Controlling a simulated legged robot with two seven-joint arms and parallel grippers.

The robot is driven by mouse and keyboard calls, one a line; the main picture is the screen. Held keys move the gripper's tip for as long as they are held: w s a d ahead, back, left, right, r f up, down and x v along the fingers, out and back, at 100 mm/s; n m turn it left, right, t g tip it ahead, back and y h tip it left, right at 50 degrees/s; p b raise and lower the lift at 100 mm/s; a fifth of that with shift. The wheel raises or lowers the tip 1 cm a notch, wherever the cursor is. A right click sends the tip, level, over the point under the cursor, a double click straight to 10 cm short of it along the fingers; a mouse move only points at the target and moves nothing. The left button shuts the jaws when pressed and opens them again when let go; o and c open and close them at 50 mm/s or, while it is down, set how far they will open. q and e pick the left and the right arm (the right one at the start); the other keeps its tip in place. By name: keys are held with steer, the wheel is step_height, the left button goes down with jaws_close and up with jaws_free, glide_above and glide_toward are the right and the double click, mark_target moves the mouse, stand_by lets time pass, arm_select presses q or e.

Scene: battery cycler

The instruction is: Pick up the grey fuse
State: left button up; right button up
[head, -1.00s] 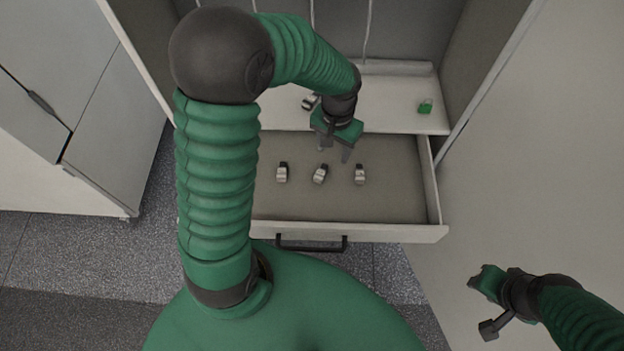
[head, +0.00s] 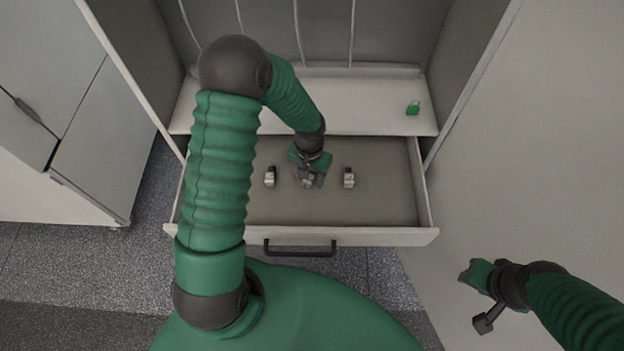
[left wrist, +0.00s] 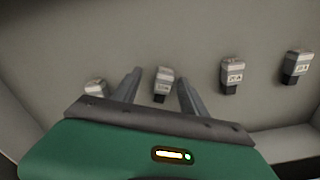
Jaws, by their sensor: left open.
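Several small grey fuses with dark ends lie in the open drawer (head: 385,205). In the head view one fuse (head: 269,176) is left of my left gripper (head: 309,181) and another (head: 348,177) is right of it. A middle fuse (head: 307,183) is mostly hidden under the gripper. In the left wrist view my open left gripper (left wrist: 158,88) has a grey fuse (left wrist: 163,84) showing between its fingers, with gaps on both sides. Another fuse (left wrist: 95,90) is beside the left finger, and two more (left wrist: 231,73) (left wrist: 297,66) are to the right. My right gripper (head: 474,283) is away at the lower right.
A green piece (head: 413,108) sits on the shelf (head: 375,115) behind the drawer. The drawer's front wall (head: 380,237) has a black handle (head: 300,250). Cables hang at the back of the cabinet. The drawer's right part is clear.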

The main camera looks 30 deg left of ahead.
mark_target(307, 181)
arm_select(q)
steer(key=f, duration=0.1)
steer(key=a+f, duration=0.1)
steer(key=shift+f, duration=0.4)
steer(key=shift+a+f, duration=0.1)
steer(key=shift+a, duration=0.2)
steer(key=shift+d, duration=0.45)
steer(key=c, duration=0.9)
jaws_close()
steer(key=shift+a, duration=0.15)
steer(key=shift+a, duration=0.1)
step_height(307, 181, up, 10)
steer(key=p, duration=0.1)
